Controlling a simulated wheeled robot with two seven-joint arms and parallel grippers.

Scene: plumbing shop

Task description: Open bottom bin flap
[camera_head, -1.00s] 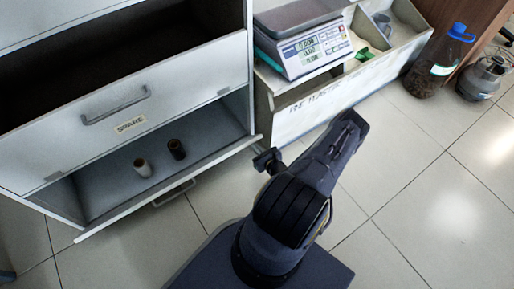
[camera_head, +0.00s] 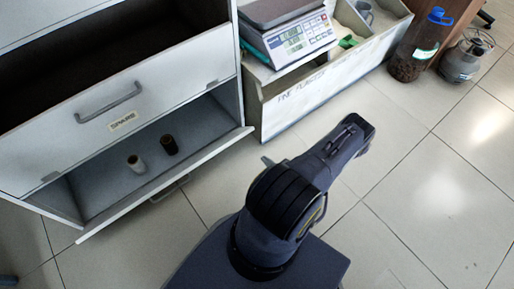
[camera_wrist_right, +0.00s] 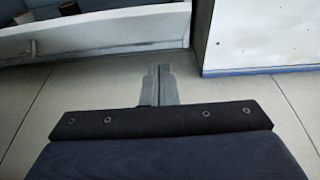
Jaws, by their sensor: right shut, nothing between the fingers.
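The bottom bin of the white cabinet stands open in the head view. Its flap (camera_head: 165,192) is swung down and outward, with a handle on its outer face. The flap and handle also show at the upper left of the wrist view (camera_wrist_right: 100,38). My right gripper (camera_head: 267,161) is mostly hidden behind my arm, to the right of the flap and apart from it. In the wrist view its fingers (camera_wrist_right: 158,84) are shut and empty above the floor tiles. My left gripper is not in view.
Two small pipe fittings, one pale (camera_head: 136,163) and one dark (camera_head: 169,144), stand inside the bottom bin. Above it is the bin front labelled SPARE (camera_head: 110,112). A white counter (camera_head: 310,95) with a scale (camera_head: 290,35) stands right.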

